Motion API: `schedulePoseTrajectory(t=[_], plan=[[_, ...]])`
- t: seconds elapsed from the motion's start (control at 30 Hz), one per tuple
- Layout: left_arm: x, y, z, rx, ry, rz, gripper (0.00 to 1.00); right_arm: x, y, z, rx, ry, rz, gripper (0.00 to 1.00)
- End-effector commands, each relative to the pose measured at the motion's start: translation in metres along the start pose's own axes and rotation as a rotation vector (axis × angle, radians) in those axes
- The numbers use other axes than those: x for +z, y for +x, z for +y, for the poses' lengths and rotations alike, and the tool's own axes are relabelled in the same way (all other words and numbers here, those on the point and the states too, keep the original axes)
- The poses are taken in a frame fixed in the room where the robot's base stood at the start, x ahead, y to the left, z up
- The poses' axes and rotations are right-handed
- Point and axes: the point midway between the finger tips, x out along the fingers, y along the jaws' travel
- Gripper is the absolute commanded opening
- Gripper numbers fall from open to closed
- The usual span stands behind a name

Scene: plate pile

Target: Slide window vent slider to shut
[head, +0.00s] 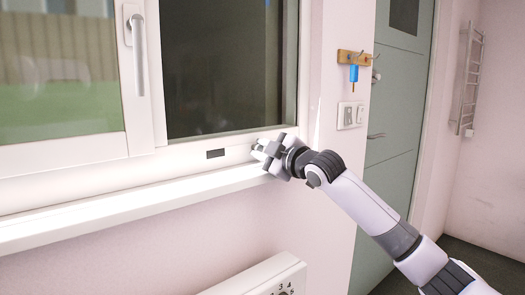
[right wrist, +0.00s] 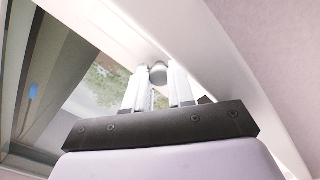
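My right gripper (head: 260,150) is at the lower right corner of the window frame, just above the sill. In the right wrist view its two pale fingers (right wrist: 158,85) stand a little apart. A small round grey knob (right wrist: 157,73), which looks like the vent slider's handle, shows between the fingertips. I cannot tell whether the fingers touch it. In the head view the gripper hides that spot. A dark rectangular slot (head: 216,153) shows in the lower frame, left of the gripper. My left gripper is not in view.
The white sill (head: 130,203) runs below the window. A window handle (head: 138,52) is at the upper left. A wooden hook rack (head: 354,57) and a switch plate (head: 350,115) are on the wall at right. A white panel (head: 262,278) with digits is below.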

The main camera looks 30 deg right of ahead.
Motion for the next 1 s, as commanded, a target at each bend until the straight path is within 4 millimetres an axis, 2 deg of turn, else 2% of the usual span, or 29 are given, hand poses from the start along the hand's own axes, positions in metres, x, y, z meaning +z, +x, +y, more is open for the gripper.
schedulePoseTrajectory(t=[0.3,0.4,0.77,0.8,1.0], plan=[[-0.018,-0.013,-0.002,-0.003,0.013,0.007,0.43,-0.035,0.0,-0.022,-0.005,-0.001,0.003,0.0],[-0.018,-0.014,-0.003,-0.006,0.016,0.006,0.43,-0.042,0.0,-0.029,-0.004,0.001,0.002,0.0],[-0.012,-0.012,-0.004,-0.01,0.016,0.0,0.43,-0.045,0.0,-0.034,-0.005,0.002,0.003,0.0],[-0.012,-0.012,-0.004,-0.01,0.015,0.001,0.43,-0.045,0.0,-0.034,-0.005,0.001,0.004,0.33],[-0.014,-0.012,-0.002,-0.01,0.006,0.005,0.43,-0.044,0.0,-0.033,-0.003,0.001,0.002,0.35]])
